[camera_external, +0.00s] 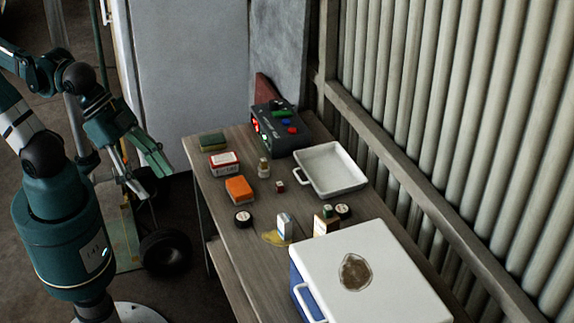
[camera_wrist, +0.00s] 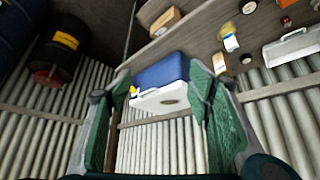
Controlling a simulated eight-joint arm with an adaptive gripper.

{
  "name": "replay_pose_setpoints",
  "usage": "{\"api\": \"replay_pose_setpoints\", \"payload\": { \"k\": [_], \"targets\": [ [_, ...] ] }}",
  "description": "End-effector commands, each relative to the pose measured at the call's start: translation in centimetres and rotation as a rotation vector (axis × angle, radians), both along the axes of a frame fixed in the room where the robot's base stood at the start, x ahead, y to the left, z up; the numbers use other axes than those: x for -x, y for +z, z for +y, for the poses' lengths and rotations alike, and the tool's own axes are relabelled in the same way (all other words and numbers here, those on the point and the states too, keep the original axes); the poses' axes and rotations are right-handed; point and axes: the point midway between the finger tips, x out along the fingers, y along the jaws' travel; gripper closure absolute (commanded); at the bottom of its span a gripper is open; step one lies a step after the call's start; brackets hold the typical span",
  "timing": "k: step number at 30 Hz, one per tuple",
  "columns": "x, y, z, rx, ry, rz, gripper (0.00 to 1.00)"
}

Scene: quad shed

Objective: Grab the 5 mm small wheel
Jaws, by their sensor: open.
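Two small round dark discs with pale tops lie on the wooden table in the external view, one near the left edge (camera_external: 243,218) and one by the small boxes (camera_external: 343,210). They look most like small wheels, but I cannot read a size on either, so I cannot tell which is the 5 mm one. Similar small round things show in the wrist view, one at the top (camera_wrist: 249,7) and one lower (camera_wrist: 246,58). My gripper (camera_external: 157,182) is open and empty, left of the table and apart from everything on it. Its green fingers (camera_wrist: 160,75) frame the wrist view.
A white-lidded blue cooler (camera_external: 374,266) fills the table's near end. A white tray (camera_external: 331,170), a dark device with lights (camera_external: 277,128), an orange block (camera_external: 239,190), a small bottle (camera_external: 263,168) and small boxes (camera_external: 284,225) crowd the rest. A corrugated wall (camera_external: 450,120) stands behind.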

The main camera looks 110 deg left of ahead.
Motion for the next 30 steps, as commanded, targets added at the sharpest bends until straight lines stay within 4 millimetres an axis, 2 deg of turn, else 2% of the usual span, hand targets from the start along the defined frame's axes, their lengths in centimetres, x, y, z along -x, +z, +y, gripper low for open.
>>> {"api": "replay_pose_setpoints", "payload": {
  "k": [11,30],
  "targets": [
    [-2.0,-1.2,2.4,0.039,0.111,0.059,0.49],
    [-6.3,-5.9,9.3,0.14,0.405,0.205,0.49]
  ]
}}
